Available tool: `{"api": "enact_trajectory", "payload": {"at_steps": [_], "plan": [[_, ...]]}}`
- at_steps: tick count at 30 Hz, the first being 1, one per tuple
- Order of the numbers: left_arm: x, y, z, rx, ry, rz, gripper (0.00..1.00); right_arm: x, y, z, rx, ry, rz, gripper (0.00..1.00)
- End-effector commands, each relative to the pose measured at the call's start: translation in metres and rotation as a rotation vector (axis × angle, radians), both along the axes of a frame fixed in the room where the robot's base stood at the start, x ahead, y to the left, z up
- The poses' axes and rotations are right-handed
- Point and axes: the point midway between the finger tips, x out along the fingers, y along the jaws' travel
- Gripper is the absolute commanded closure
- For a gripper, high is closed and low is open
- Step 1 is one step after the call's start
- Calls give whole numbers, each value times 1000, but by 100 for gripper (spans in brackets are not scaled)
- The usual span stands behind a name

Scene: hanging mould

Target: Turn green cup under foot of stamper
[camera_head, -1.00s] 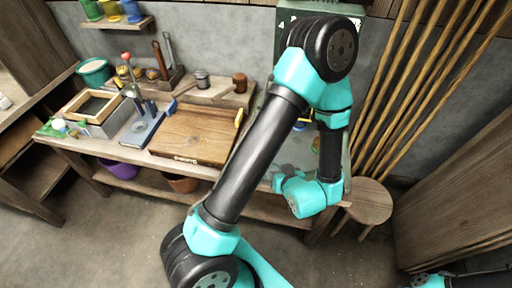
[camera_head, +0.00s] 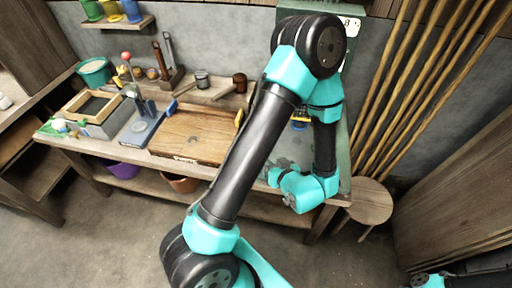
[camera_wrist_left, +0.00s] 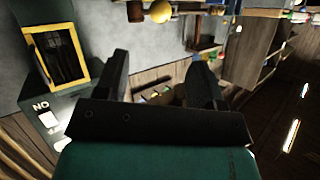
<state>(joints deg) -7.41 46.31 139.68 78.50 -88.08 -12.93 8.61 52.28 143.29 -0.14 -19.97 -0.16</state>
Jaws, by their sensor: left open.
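A green cup (camera_head: 92,10) stands at the left end of the wall shelf, beside a yellow and a blue one. A blue press-like device (camera_head: 142,122), which looks like the stamper, stands on the left part of the bench. I see no green cup under it; its foot is too small to make out. My left gripper (camera_head: 274,177) is at the bench's right front, well away from both. In the left wrist view its two dark fingers (camera_wrist_left: 160,82) are apart with nothing between them.
A wooden board (camera_head: 195,135) lies mid-bench. A wooden frame (camera_head: 92,105) and a teal bucket (camera_head: 95,71) are at the left. A stool (camera_head: 368,200) and leaning poles (camera_head: 425,90) stand at the right. A yellow-framed panel (camera_wrist_left: 57,57) shows in the wrist view.

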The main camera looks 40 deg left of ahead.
Motion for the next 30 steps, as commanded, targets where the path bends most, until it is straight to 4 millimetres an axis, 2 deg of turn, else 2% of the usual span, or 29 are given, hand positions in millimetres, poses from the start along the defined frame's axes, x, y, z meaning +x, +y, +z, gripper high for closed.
{"api": "enact_trajectory", "payload": {"at_steps": [24,30], "plan": [[38,104,-45,-1,-1,4,38,0,0,0,0,0,0,57],[43,119,-51,-1,0,1,38,0,0,0,0,0,0,57]]}}
